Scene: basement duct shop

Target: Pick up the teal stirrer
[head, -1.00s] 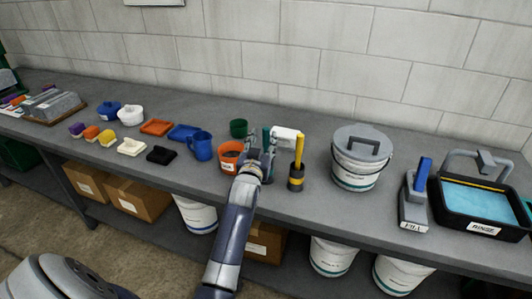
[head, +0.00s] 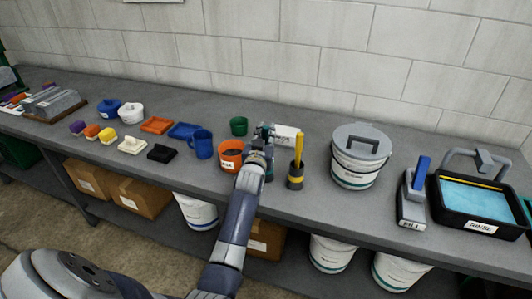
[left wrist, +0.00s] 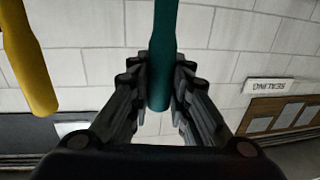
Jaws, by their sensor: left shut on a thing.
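The teal stirrer (left wrist: 161,40) is a teal rod held between the two dark fingers of my left gripper (left wrist: 160,82) in the left wrist view. Its rounded end shows between the fingers, and the rest runs out of the top of the picture. In the head view, my left gripper (head: 265,137) is above the bench, behind the orange cup, and only a little teal shows at its fingers. The stirrer's other end is hidden by my gripper and arm there. My right gripper is not in view.
A yellow-handled tool (head: 298,152) stands in a dark holder just right of my gripper. The orange cup (head: 229,164), blue mug (head: 202,146) and green cup (head: 239,126) are close by on the left. A lidded white bucket (head: 358,169) and a rinse tray (head: 437,205) stand further right.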

